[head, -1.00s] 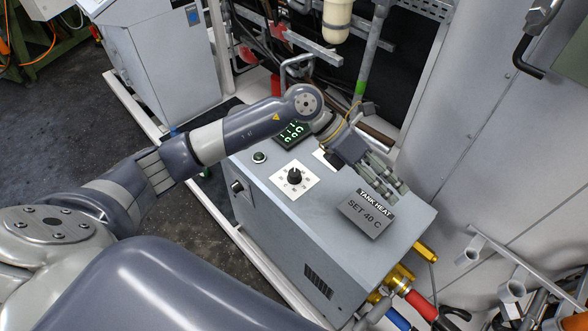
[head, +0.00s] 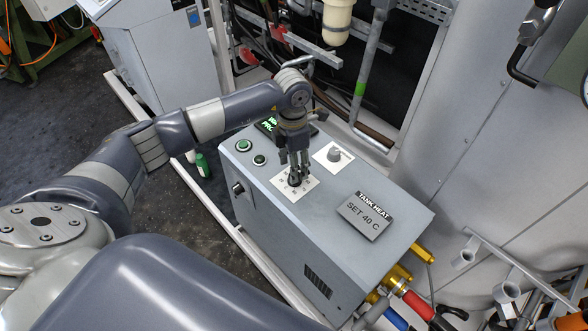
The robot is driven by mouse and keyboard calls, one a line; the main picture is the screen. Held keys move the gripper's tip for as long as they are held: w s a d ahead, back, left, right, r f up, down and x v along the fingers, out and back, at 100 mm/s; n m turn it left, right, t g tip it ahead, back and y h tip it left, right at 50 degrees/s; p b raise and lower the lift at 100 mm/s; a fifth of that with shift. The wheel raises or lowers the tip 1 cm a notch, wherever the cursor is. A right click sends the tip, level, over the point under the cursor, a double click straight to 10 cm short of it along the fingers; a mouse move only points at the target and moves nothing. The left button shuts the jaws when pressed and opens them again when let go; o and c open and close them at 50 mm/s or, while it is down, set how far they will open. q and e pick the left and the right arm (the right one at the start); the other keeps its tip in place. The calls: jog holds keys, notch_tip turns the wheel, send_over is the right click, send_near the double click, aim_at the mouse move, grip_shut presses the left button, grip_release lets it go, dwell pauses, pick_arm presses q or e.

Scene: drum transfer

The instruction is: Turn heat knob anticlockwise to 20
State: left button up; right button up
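The black heat knob (head: 294,182) sits on a white dial plate (head: 310,184) on top of the grey cabinet (head: 320,222). My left gripper (head: 294,176) points down at the knob, with its fingertips right at it. The fingers hide part of the knob and dial, so its pointer setting cannot be read. I cannot tell whether the fingers are closed on the knob. A sign (head: 365,216) on the cabinet reads "TANK HEAT, SET 40 C". My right gripper is not in view.
A second, grey knob (head: 334,155) on a white plate stands to the right of the gripper. Brass fittings (head: 395,278) and hoses stick out at the cabinet's right end.

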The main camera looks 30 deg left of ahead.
pick_arm(q)
jog(key=shift+d+f+p, duration=0.1)
jog(key=shift+f+p, duration=0.2)
jog(key=shift+f, duration=1.65)
jog(key=c, duration=1.1)
jog(key=shift+o, duration=0.2)
